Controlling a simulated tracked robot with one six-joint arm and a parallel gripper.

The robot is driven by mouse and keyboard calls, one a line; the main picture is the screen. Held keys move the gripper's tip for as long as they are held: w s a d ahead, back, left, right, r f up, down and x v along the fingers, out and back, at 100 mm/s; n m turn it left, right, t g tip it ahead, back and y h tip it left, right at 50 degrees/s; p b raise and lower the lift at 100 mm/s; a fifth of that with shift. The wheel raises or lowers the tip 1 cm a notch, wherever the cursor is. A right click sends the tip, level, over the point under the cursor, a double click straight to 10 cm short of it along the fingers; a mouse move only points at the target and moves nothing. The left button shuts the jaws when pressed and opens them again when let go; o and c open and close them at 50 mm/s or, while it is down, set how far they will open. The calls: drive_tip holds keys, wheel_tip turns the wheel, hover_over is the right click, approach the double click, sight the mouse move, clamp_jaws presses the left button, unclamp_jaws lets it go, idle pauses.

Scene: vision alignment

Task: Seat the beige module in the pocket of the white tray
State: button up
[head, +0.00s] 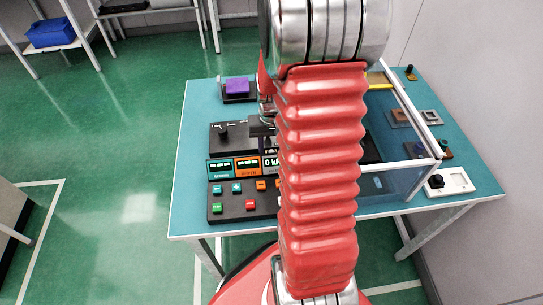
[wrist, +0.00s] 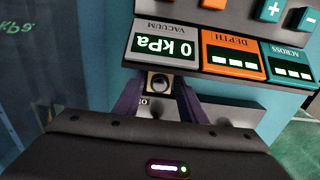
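My gripper (wrist: 160,86) is low in the wrist view, its two dark purple fingers close together. In the head view my arm covers the middle of the table and most of the gripper; the module cannot be made out there. A white plate (head: 460,182) with a dark knob-like part lies at the table's right front. A small whitish square frame (head: 430,117) lies farther back. I cannot tell which is the tray.
A vacuum display (wrist: 165,47) reading 0 kPa stands just beyond the fingertips, beside depth (wrist: 232,55) and across displays. A button panel (head: 240,202) is at the front left. A purple block (head: 237,86) sits behind. A clear-sided frame (head: 412,163) stands right of my arm.

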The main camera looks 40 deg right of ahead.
drive_tip(key=c, duration=0.8)
drive_tip(key=shift+r, duration=0.1)
wheel_tip(320, 180, up, 10)
idle(0.3)
idle(0.7)
